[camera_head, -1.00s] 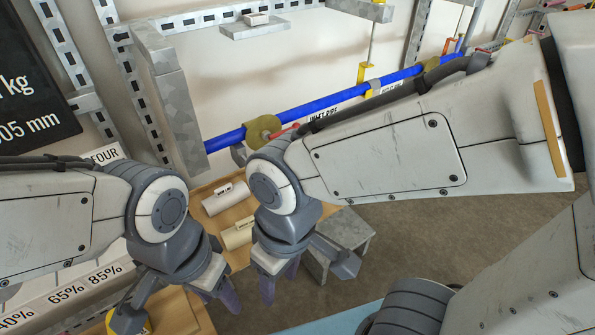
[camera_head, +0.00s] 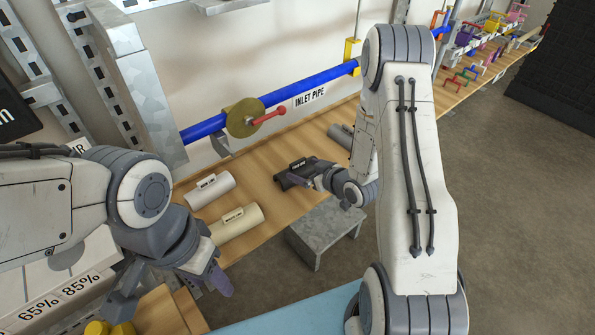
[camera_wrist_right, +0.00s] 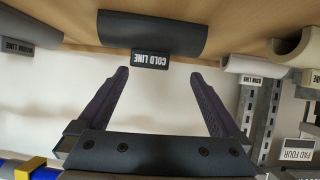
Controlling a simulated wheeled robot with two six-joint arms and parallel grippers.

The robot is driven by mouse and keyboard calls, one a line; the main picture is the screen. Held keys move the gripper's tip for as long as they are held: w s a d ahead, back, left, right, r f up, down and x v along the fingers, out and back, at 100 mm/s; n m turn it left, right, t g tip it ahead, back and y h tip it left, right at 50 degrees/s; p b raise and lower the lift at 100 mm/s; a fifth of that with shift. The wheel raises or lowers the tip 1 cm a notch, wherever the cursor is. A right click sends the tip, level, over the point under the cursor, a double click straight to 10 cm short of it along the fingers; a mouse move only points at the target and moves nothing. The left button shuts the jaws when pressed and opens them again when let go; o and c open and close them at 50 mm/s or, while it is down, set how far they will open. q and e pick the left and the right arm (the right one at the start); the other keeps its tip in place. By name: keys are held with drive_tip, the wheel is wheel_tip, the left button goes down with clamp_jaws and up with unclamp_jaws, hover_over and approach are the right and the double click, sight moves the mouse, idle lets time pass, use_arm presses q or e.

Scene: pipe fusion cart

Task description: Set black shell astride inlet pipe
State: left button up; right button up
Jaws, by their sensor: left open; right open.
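The black shell (camera_head: 294,176), a dark half-round cover with a COLD LINE tag, lies on the wooden shelf below the inlet pipe. It also shows in the right wrist view (camera_wrist_right: 180,32), with its tag towards my fingers. My right gripper (camera_head: 318,180) is at the shell in the head view. In the wrist view its fingers (camera_wrist_right: 160,76) are open, one on each side of the tag. Contact cannot be told. The blue inlet pipe (camera_head: 300,88) runs along the wall above, labelled INLET PIPE. My left gripper (camera_head: 168,290) is open and empty at the lower left.
A white shell (camera_head: 210,190) and a cream shell (camera_head: 236,222) lie left of the black one. A grey shell (camera_head: 341,136) lies right. A round yellow flange (camera_head: 243,117) with a red lever (camera_head: 269,116) sits on the pipe. A grey step (camera_head: 327,228) stands before the shelf.

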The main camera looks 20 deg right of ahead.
sight(299, 163)
drive_tip(key=shift+s+d+f+m+t, duration=0.1)
drive_tip(key=shift+d+f+m+t, duration=0.15)
drive_tip(key=shift+d, duration=0.15)
drive_tip(key=shift+s+d+f+m+t, duration=0.15)
drive_tip(key=shift+d+t, duration=0.1)
drive_tip(key=shift+d, duration=0.15)
drive_tip(key=x, duration=0.5)
drive_tip(key=shift+w+r, duration=0.1)
drive_tip(key=shift+r, duration=0.05)
drive_tip(key=p+x, duration=0.1)
drive_tip(key=x, duration=0.3)
drive_tip(key=shift+w+a+r+p, duration=0.15)
drive_tip(key=shift+w+p, duration=0.05)
drive_tip(key=shift+p, duration=0.1)
drive_tip(key=shift+w+f, duration=0.2)
drive_tip(key=shift+w, duration=0.25)
drive_tip(key=c, duration=1.3)
drive_tip(key=shift+o, duration=0.2)
